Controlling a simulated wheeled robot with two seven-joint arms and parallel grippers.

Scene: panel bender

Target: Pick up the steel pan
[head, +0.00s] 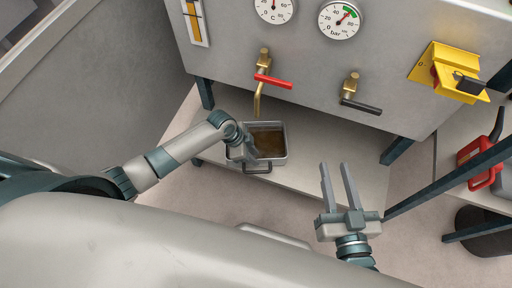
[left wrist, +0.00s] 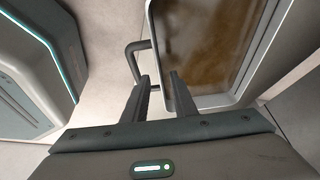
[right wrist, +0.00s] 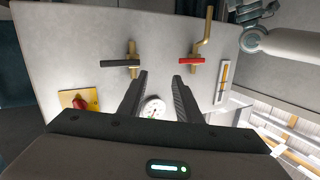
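The steel pan (head: 279,160) is a rectangular metal pan with brown liquid in it. It sits on the low shelf under the machine's spout in the head view. Its dark handle (head: 257,169) is on the near side. The pan (left wrist: 260,60) and handle (left wrist: 130,62) also show in the left wrist view. My left gripper (head: 247,153) is at the pan's near left part; its fingers (left wrist: 159,76) are apart, by the handle and rim. I cannot tell whether they touch. My right gripper (head: 335,166) is open and empty, right of the pan.
Above the pan are a brass spout (head: 257,98), a red-handled valve (head: 273,81) and a black-handled valve (head: 361,106). A yellow switch (head: 440,72) is at right. A red can (head: 482,165) stands on the right. The shelf (head: 350,185) right of the pan is bare.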

